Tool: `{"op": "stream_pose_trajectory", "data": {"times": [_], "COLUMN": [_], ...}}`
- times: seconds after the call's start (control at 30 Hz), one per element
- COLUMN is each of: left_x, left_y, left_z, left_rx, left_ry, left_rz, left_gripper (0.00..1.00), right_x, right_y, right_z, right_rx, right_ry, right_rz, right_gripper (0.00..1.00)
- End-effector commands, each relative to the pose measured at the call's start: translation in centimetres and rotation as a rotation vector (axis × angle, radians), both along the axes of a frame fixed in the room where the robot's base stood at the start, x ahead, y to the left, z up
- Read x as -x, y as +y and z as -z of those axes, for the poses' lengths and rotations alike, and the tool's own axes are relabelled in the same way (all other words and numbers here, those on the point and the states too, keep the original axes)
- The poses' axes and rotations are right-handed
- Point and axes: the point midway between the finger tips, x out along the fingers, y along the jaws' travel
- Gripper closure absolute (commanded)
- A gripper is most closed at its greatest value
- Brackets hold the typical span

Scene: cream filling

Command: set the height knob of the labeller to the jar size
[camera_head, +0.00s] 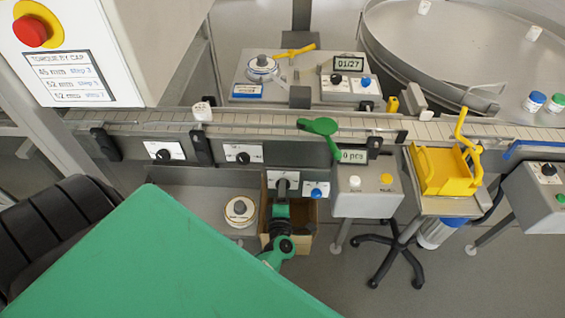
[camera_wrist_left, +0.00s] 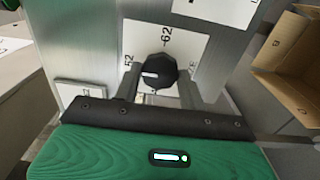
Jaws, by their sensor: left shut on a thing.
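The height knob (camera_wrist_left: 156,73) is black and round with a white pointer mark, on a white scale plate (camera_wrist_left: 190,50). The plate reads 62 at the top and 52 at the left; the mark points left, roughly towards 52. In the head view the plate (camera_head: 283,176) sits on the machine front below the conveyor, and my gripper covers the knob. My left gripper (camera_head: 282,192) reaches it from the front. In the left wrist view its fingers (camera_wrist_left: 158,84) stand either side of the knob, shut on it. My right gripper is not in view.
An open cardboard box (camera_head: 303,240) stands below the panel, beside and behind my left gripper. A conveyor (camera_head: 250,125) runs across above, carrying a small white jar (camera_head: 202,110). Two other dial plates (camera_head: 163,151) are at the left. A green lever (camera_head: 320,127) juts over the conveyor edge.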

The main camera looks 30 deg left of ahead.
Motion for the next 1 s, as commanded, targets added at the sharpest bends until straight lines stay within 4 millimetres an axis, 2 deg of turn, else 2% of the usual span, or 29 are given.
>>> {"op": "stream_pose_trajectory", "data": {"times": [0.4, 0.43, 0.5, 0.53, 0.83, 1.0], "left_x": [0.0, 0.0, 0.0, 0.0, 0.2, 1.7], "left_y": [-0.1, -0.1, -0.1, -0.1, -0.1, -1.1], "left_z": [0.1, 0.1, 0.1, 0.1, 0.0, 0.1], "left_rx": [-0.003, -0.003, -0.003, -0.003, -0.004, -0.002], "left_ry": [0.004, 0.004, 0.004, 0.004, 0.003, 0.006], "left_rz": [0.001, 0.001, 0.001, 0.001, 0.001, 0.002], "left_gripper": [0.81, 0.53, 0.39, 0.37, 0.37, 0.37], "right_x": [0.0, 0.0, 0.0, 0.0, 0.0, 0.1], "right_y": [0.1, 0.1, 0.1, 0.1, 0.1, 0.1], "right_z": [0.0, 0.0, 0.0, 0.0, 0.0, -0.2], "right_rx": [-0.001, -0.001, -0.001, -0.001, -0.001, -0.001], "right_ry": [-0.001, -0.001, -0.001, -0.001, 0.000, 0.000], "right_rz": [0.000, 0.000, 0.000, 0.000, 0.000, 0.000], "right_gripper": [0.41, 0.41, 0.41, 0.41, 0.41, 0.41]}}
